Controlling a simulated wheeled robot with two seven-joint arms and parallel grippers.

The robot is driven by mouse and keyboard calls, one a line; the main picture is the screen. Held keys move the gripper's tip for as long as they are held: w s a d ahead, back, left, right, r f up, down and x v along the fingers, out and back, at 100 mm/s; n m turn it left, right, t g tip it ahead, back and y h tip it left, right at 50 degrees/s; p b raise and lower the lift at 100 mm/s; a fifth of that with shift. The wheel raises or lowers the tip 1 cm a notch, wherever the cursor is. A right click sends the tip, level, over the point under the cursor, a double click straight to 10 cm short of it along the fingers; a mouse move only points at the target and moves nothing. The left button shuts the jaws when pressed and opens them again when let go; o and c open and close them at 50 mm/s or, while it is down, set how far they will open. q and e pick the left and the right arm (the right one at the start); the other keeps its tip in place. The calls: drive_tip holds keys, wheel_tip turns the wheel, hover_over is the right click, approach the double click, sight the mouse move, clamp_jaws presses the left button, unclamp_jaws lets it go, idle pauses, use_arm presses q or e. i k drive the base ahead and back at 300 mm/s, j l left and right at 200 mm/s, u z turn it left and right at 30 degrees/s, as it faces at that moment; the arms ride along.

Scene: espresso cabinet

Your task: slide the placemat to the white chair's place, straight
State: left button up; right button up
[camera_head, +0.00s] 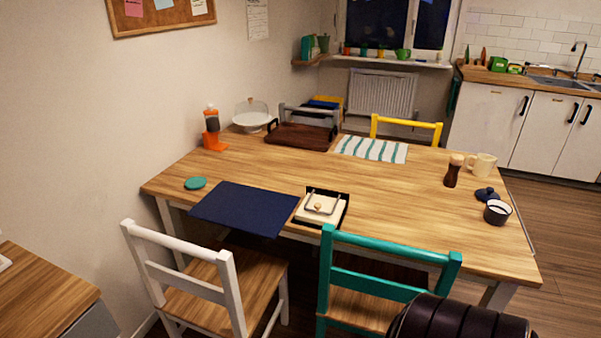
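A dark navy placemat (243,208) lies flat on the near left part of the wooden table, at the place behind the white chair (232,292). Its near side appears to reach past the table's front edge. It looks turned slightly relative to that edge. The white chair stands at the table's near left side, its back toward me. Neither of my grippers shows in the head view, and nothing is seen touching the placemat.
On the wooden table (410,210), a black tray with a cream napkin holder (320,207) sits close right of the placemat; a teal coaster (195,183) lies left. A teal chair (385,270) stands right. A striped cloth (371,148) lies farther back. The table centre is clear.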

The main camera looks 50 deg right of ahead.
sight(264, 213)
drive_tip(key=z, duration=1.3)
